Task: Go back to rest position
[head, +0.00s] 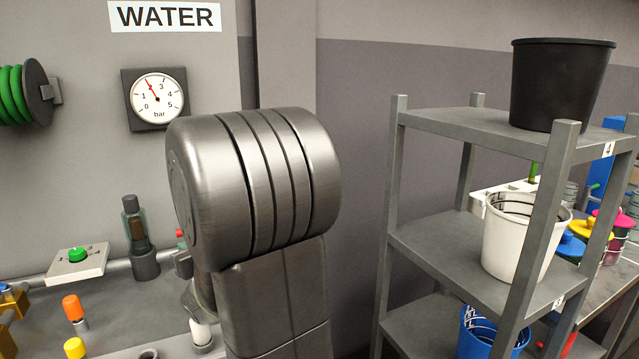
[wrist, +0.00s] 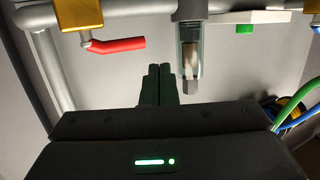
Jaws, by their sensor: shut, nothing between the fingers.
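My gripper (wrist: 155,86) shows in the wrist view as a dark body with a green light, its two narrow fingers closed together with nothing between them. It points at a grey panel with pipework. A clear filter bowl (wrist: 188,55) hangs just to the right of the fingertips, and a red lever (wrist: 117,44) is to their left; I see no contact with either. In the head view, my own grey arm fills the middle and hides part of the panel behind it; the gripper itself is not visible there.
A grey shelf rack (head: 455,245) stands at the right with a black bucket (head: 560,85), a white bucket (head: 508,245) and a blue bucket (head: 474,338). A pressure gauge (head: 157,98) and a green hose reel (head: 38,92) are on the left wall. Hoses (wrist: 297,117) lie right of my gripper.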

